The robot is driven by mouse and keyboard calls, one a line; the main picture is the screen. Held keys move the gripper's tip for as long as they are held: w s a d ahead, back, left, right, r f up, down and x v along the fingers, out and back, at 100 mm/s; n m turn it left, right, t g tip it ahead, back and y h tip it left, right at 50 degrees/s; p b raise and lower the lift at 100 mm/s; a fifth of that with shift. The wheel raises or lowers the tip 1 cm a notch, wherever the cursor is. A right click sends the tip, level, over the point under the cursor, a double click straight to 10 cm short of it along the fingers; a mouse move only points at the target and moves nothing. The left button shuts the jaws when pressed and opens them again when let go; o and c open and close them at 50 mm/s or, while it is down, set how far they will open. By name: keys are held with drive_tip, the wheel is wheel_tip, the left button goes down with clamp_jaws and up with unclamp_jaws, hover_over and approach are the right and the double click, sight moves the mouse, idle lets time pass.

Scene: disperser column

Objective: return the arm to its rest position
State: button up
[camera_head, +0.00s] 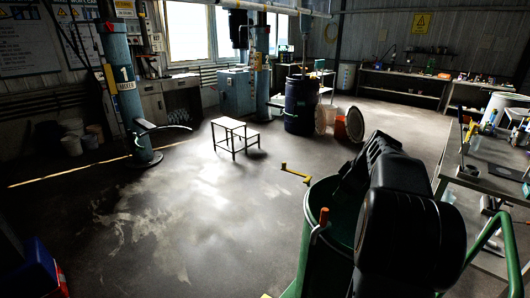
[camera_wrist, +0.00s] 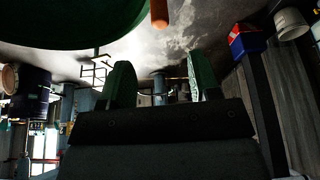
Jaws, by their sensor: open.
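My gripper (camera_wrist: 160,64) shows in the wrist view with its two green-tinted fingers apart and nothing between them. The wrist view is upside down, with the floor at the top. In the head view my black arm stands folded at the right front, over and in front of a green drum (camera_head: 318,240), and hides part of it. The fingers cannot be made out there. The drum's dark green underside or wall (camera_wrist: 70,20) fills the upper left of the wrist view, apart from the fingers. An orange handle (camera_head: 323,216) stands at the drum's rim.
A workbench (camera_head: 480,185) with tools stands at the right. A small step stool (camera_head: 235,133), a yellow-handled bar (camera_head: 295,173) and a dark blue drum (camera_head: 301,105) stand or lie farther off. A blue column (camera_head: 125,95) marked 1 is at left. The middle floor is open.

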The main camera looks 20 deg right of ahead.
wheel_tip(320, 180, down, 4)
drive_tip(key=s+m+g, duration=0.1)
drive_tip(key=s+m, duration=0.1)
drive_tip(key=m, duration=0.5)
drive_tip(key=s+a+h+p, duration=0.1)
drive_tip(key=s+a, duration=0.4)
drive_tip(key=a, duration=0.8)
drive_tip(key=s+a+h+p, duration=0.1)
drive_tip(key=s+a, duration=0.5)
drive_tip(key=a, duration=0.7)
drive_tip(key=shift+s+a+n+t, duration=0.2)
drive_tip(key=shift+n+t, duration=0.1)
drive_tip(key=shift+n, duration=0.1)
drive_tip(key=shift+c, duration=1.4)
drive_tip(key=shift+a, duration=0.1)
